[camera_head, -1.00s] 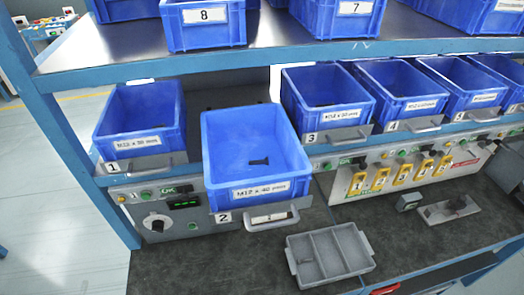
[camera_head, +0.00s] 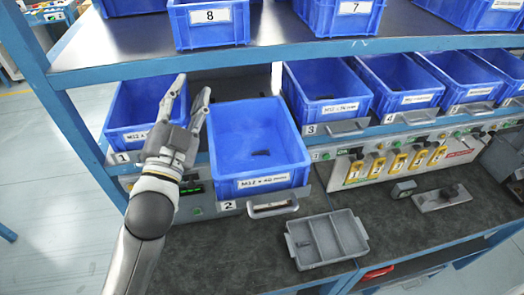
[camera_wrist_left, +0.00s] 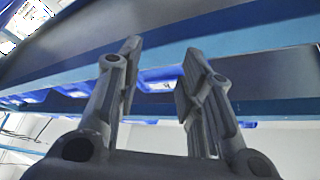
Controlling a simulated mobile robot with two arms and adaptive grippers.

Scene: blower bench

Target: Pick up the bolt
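A small dark bolt (camera_head: 261,153) lies on the floor of the blue bin labelled M12 x 40 (camera_head: 256,172), which is pulled forward at position 2. My left gripper (camera_head: 193,92) is upright in front of bin 1 and to the left of bin 2, its fingers pointing up. The left wrist view shows its two fingers (camera_wrist_left: 160,70) spread apart with nothing between them. My right gripper is not in view.
Bin 1 (camera_head: 120,110) is partly hidden behind my left arm. More blue bins stand to the right and on the shelf above. A grey divided tray (camera_head: 327,239) rests on the dark worktop. The shelf edge (camera_head: 330,56) runs above the bins.

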